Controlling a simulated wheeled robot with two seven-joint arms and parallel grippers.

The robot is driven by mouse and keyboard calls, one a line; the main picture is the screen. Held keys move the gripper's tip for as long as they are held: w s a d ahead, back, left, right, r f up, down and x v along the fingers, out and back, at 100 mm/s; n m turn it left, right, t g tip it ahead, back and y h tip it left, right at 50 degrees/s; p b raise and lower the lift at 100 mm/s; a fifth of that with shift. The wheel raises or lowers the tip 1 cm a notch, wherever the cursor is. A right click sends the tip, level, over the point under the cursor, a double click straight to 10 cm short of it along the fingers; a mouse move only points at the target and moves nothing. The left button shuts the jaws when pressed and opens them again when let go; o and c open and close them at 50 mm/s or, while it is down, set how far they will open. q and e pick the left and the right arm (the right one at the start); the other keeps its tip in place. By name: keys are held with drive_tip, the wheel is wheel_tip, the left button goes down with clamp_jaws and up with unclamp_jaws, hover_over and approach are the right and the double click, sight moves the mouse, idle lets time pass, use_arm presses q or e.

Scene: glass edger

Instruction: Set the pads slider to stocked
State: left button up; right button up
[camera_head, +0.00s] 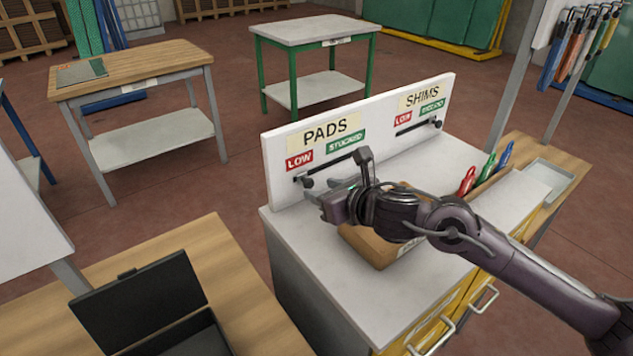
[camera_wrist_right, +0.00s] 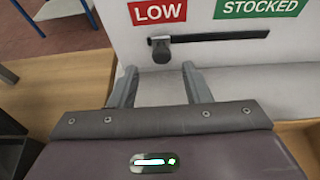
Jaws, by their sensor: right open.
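The pads slider is a black knob (camera_head: 306,182) on a dark slot in the white upright board (camera_head: 276,150). In the right wrist view the knob (camera_wrist_right: 160,50) is at the slot's left end, below the red LOW label (camera_wrist_right: 160,12). The green STOCKED label (camera_wrist_right: 255,6) is above the slot's right part. My right gripper (camera_head: 318,194) is just in front of the board. In its wrist view the fingers (camera_wrist_right: 158,78) are open and empty, pointing at the board, with the knob ahead between them and apart from them. My left gripper is not in view.
The shims slider (camera_head: 436,124) is further right on the board, at its slot's right end. A cardboard box (camera_head: 372,246) stands on the white cabinet top below my right arm. Red, green and blue tools (camera_head: 488,166) stand at the right. An open black case (camera_head: 140,300) is at lower left.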

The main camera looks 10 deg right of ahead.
sight(311, 185)
drive_tip(key=x, duration=0.2)
drive_tip(key=shift+w+f, duration=0.1)
drive_tip(key=shift+w, duration=0.25)
drive_tip(key=shift+w+a+f, duration=0.15)
drive_tip(key=shift+w+f, duration=0.15)
drive_tip(key=shift+w, duration=0.15)
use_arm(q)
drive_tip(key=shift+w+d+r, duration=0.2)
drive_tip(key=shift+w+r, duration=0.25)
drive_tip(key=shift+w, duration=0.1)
use_arm(e)
clamp_jaws()
